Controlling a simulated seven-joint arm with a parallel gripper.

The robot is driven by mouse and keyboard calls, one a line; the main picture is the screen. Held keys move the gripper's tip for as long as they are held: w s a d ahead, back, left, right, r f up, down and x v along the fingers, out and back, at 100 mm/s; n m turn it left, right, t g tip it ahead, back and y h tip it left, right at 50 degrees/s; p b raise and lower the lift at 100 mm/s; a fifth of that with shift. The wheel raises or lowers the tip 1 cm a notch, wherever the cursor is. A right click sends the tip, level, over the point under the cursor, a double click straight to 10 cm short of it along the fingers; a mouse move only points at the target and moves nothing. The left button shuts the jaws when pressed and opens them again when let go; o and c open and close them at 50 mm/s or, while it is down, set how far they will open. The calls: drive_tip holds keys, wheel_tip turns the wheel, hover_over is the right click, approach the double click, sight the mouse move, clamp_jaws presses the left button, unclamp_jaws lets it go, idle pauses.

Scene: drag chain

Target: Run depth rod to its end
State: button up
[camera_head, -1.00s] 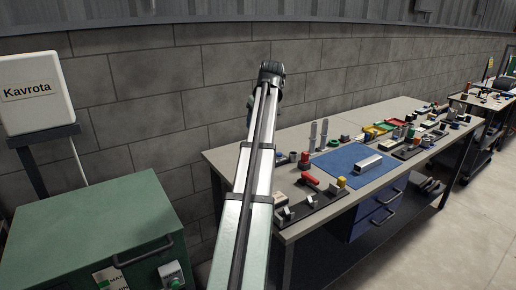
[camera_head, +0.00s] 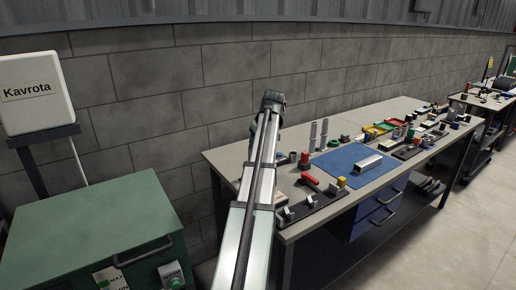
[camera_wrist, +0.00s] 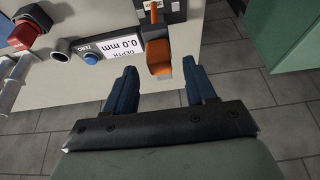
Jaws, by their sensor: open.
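My gripper (camera_wrist: 162,80) shows in the wrist view with its two blue fingers open and apart. An orange handle (camera_wrist: 159,58) with a thin orange stem above it stands near the fingertips, roughly between them, with no visible grip on it. The stem runs into a dark slotted plate on a pale panel; I cannot tell whether it is the depth rod. A white display (camera_wrist: 118,46) beside the handle reads "DEPTH 0.0 mm". A blue button (camera_wrist: 92,58) marked "ZERO" sits beside the display. In the head view, my arm hides the gripper and this device.
The pale panel also carries a red knob (camera_wrist: 27,33) and a grey tube end (camera_wrist: 63,50). A green cabinet (camera_head: 85,235) stands left of my arm. A cluttered workbench (camera_head: 376,178) with a blue mat stands to the right. Grey floor (camera_wrist: 240,85) shows beyond the panel.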

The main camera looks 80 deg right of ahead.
drive_tip(key=shift+x, duration=1.4)
drive_tip(key=shift+c, duration=0.2)
clamp_jaws()
